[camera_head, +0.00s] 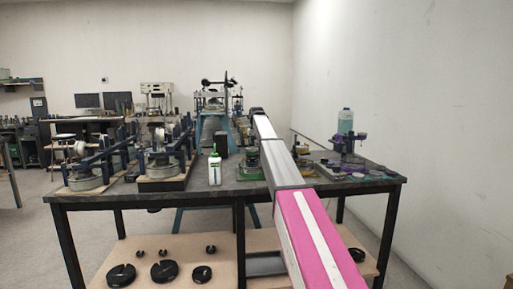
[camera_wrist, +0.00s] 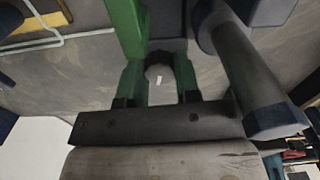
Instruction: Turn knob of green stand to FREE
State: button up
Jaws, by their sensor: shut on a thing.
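In the wrist view a small round grey knob (camera_wrist: 158,72) with a short white mark sits between the two fingers of my gripper (camera_wrist: 159,80). The fingers are dark green and close on the knob from both sides. A green bar of the stand (camera_wrist: 125,28) rises just beyond, at the upper left. No FREE lettering can be read, so I cannot tell the knob's setting. In the head view, a green part (camera_head: 252,160) shows on the table left of my arm; it may belong to the stand. My gripper is hidden there behind my arm.
A thick grey cylinder (camera_wrist: 250,70) stands close right of the fingers in the wrist view. In the head view the dark table (camera_head: 110,196) holds several instruments on the left, a white bottle (camera_head: 214,170) and a purple-based stand (camera_head: 347,143) at right.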

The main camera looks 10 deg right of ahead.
dwell(0.3)
jog(key=o, duration=0.6)
jog(key=shift+o, duration=0.2)
notch_tip(320, 180, up, 11)
dwell(0.3)
